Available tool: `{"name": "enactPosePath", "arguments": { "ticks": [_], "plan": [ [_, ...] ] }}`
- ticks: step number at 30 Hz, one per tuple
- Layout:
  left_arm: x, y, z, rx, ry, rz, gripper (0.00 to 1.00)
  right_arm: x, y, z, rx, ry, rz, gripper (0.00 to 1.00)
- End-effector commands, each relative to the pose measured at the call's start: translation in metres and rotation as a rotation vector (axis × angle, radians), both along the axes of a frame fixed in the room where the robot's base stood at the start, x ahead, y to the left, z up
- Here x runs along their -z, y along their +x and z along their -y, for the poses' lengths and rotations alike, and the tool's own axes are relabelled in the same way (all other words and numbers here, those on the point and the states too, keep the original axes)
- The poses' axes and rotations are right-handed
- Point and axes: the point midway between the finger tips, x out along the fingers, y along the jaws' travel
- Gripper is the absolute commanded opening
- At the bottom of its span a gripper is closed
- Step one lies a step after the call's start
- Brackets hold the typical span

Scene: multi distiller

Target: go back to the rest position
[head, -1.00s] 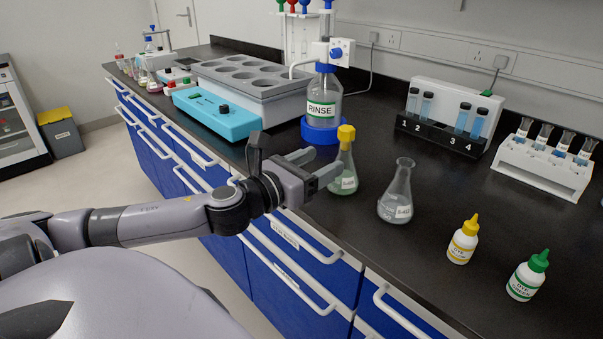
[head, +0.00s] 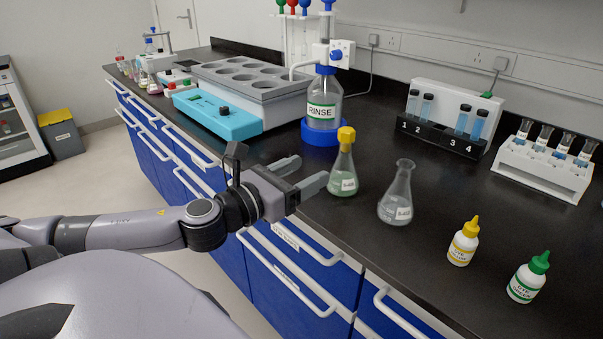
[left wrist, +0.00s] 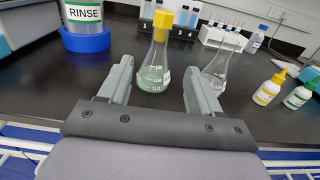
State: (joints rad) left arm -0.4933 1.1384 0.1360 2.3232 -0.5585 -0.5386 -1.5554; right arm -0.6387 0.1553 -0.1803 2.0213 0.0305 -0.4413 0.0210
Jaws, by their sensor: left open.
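My left gripper (head: 302,174) is open and empty at the front edge of the black bench. In the left wrist view its two fingers (left wrist: 155,88) point toward a flask with a yellow stopper (left wrist: 154,65), which stands beyond the fingertips. In the head view this yellow-stoppered flask (head: 343,172) holds a pale green liquid and stands upright, just right of the fingers and apart from them. An open clear flask (head: 397,194) stands to its right. My right gripper is not in view.
A RINSE bottle (head: 322,110) in a blue base stands behind the gripper. A turquoise and grey bath (head: 218,116) is to the left. Yellow-capped (head: 463,242) and green-capped (head: 527,279) bottles stand at the right front. Vial racks (head: 441,137) stand at the back.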

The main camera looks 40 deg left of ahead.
Motion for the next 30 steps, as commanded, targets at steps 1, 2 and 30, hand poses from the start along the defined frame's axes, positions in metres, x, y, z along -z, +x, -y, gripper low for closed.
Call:
{"name": "enactPosePath", "arguments": {
  "ticks": [1,2,30],
  "plan": [
    [0.000,0.000,0.000,0.000,0.000,0.000,0.64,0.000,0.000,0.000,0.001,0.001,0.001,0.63],
    [0.000,0.000,0.000,0.000,0.000,0.000,0.64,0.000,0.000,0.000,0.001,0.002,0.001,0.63],
    [0.171,-0.103,-0.002,-0.870,-1.622,-0.259,0.64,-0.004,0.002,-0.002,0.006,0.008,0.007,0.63]
  ]
}}
